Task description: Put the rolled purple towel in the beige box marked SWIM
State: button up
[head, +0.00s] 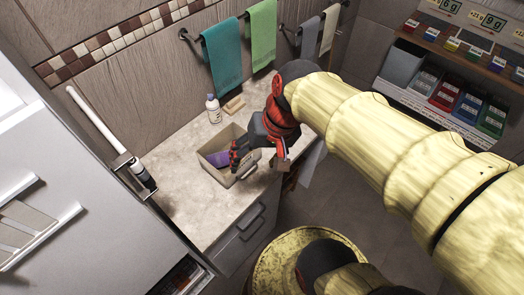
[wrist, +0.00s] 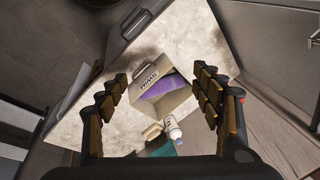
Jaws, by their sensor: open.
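The beige box (head: 208,174) stands on the stone counter, and its open top faces up. In the wrist view its wall carries the dark letters SWIM (wrist: 148,77). The purple towel (head: 218,158) lies inside the box, and it also shows there in the wrist view (wrist: 166,87). My gripper (head: 260,160) is above the box's right side in the head view, its fingers spread wide with nothing between them. In the wrist view the box lies between and beyond the two fingers. The gripper hides part of the box in the head view.
A white bottle (head: 213,109) and a tan block (head: 234,105) stand behind the box. Teal (head: 222,55) and green (head: 263,35) towels hang on the wall. A white-handled tool (head: 95,120) stands at left. The counter's front left (head: 190,205) is clear.

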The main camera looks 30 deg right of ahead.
jog(key=r+n+t, duration=0.1)
jog(key=s+r+n+t+h, duration=0.1)
jog(key=r, duration=0.1)
jog(key=s+d+r+n+t+h, duration=0.1)
jog(key=r+n, duration=0.1)
jog(key=shift+w+f, duration=0.1)
jog(key=shift+f, duration=0.1)
